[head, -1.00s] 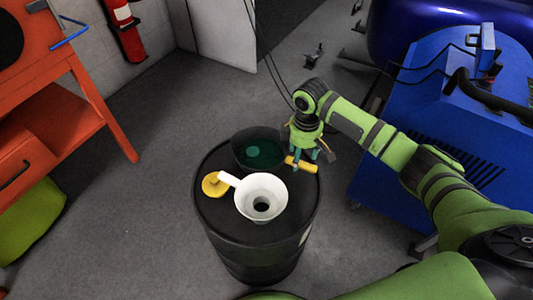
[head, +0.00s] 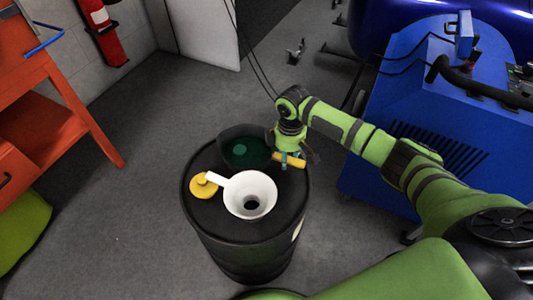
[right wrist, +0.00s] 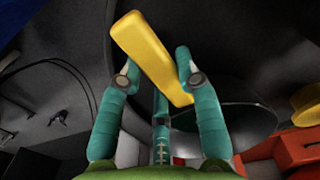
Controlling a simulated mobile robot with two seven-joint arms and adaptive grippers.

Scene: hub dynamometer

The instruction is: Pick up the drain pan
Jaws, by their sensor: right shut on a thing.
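The drain pan (head: 232,141) is a dark round pan with dark green inside. It sits at the back of the black drum's top in the head view. Its yellow handle (head: 294,162) points right. My right gripper (head: 289,158) is at the handle, shut on it. In the right wrist view, the yellow handle (right wrist: 150,55) lies slanted between the teal fingers of the right gripper (right wrist: 160,72). Whether the pan is clear of the drum top I cannot tell. My left gripper is not in view.
A white funnel (head: 238,191) stands on the drum (head: 240,235) just in front of the pan, with a yellow cap (head: 203,187) at its left. A blue machine (head: 410,130) stands at the right, an orange cart (head: 45,130) at the left. Grey floor around the drum is clear.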

